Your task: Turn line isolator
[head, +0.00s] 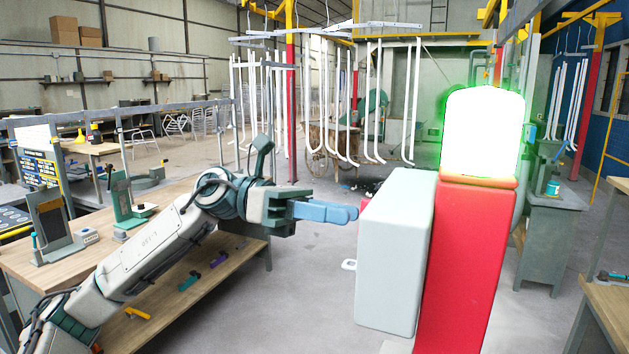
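A pale grey box (397,255), which looks like the isolator housing, is mounted on the left of a red post (466,265). A small red part (364,206) shows at the box's upper left edge, and a small white loop (349,265) sticks out lower down. The box's left face is turned away, so most of the switch is hidden. My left gripper (350,213) points right, its blue fingertips just left of the red part. The fingers lie together with no gap showing. I cannot tell whether they touch the red part. My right gripper is not in view.
A bright green-rimmed lamp (482,130) glows on top of the post. A wooden workbench (60,262) with fixtures stands under my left arm. White hanging frames (330,100) are behind. Grey floor (310,300) lies open between bench and box.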

